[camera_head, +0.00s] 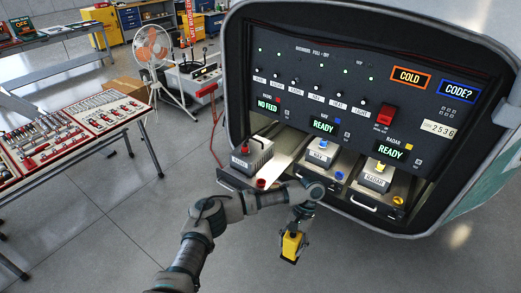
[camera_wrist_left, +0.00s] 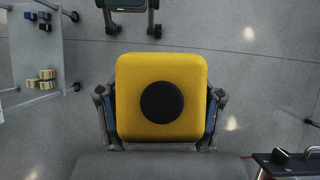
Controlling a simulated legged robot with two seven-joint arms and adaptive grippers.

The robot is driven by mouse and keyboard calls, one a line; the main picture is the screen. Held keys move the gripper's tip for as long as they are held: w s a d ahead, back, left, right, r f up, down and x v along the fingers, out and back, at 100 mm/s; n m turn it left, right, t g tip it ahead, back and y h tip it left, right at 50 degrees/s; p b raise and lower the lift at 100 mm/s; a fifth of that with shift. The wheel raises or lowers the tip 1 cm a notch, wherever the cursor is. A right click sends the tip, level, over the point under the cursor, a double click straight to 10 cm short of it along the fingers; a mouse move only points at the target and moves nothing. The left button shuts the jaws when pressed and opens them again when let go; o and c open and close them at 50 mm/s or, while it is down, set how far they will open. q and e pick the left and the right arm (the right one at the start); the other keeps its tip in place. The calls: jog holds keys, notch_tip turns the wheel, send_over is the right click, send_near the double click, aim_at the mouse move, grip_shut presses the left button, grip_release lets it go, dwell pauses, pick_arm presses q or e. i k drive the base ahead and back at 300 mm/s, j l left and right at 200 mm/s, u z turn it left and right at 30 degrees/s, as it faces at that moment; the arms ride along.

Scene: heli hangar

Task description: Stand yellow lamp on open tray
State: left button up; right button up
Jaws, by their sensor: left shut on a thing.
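The yellow lamp (camera_head: 292,246) is a small yellow block with a dark part, in front of and below the panel's trays. My left gripper (camera_head: 291,257) is shut on it and points down, apart from the trays. In the left wrist view, the lamp (camera_wrist_left: 188,75) shows a square yellow face with a round black disc, and the gripper's fingers (camera_wrist_left: 162,108) press on both sides. My forearm hides part of the tray fronts. My right gripper is out of view.
Grey boxes with a blue knob (camera_head: 321,152) and a yellow knob (camera_head: 377,178) stand in the middle and right bays under READY displays. The left display (camera_head: 268,104) reads NO FEED. A tool table (camera_head: 80,150) is at left, a fan (camera_head: 153,48) behind.

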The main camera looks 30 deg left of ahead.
aim_at(278, 175)
jog(key=i+j, duration=0.2)
jog(key=i, duration=0.25)
jog(key=i+j, duration=0.2)
jog(key=i, duration=0.3)
jog(key=k+j+u, duration=0.05)
